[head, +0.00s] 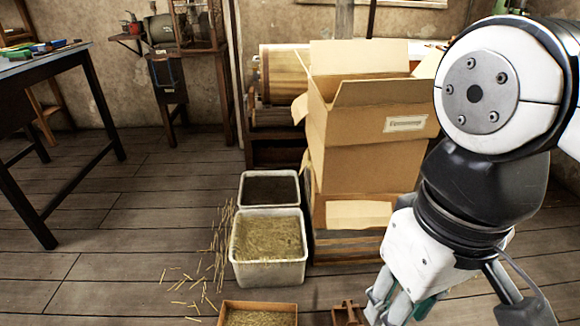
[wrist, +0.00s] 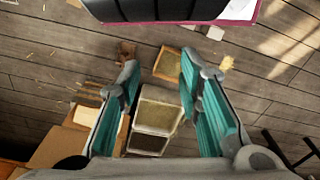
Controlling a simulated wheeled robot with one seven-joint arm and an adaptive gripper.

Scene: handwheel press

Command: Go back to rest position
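My gripper (wrist: 160,68) is open in the wrist view, with its two teal-padded fingers apart and nothing between them. It points down over the plank floor, with the bins and a small wooden tray well below. In the head view my gripper (head: 400,308) hangs at the bottom right, partly cut off by the frame's edge. My arm fills the right side of the head view. No handwheel can be made out clearly in either view.
Stacked open cardboard boxes (head: 370,115) stand beside my arm. A straw-filled bin (head: 270,278), a dark-filled bin (head: 245,190) and a wooden tray (head: 228,306) sit on the floor. A dark table (head: 45,78) is at left. A dark, pink-edged object (wrist: 170,8) tops the wrist view. Floor at left is mostly clear.

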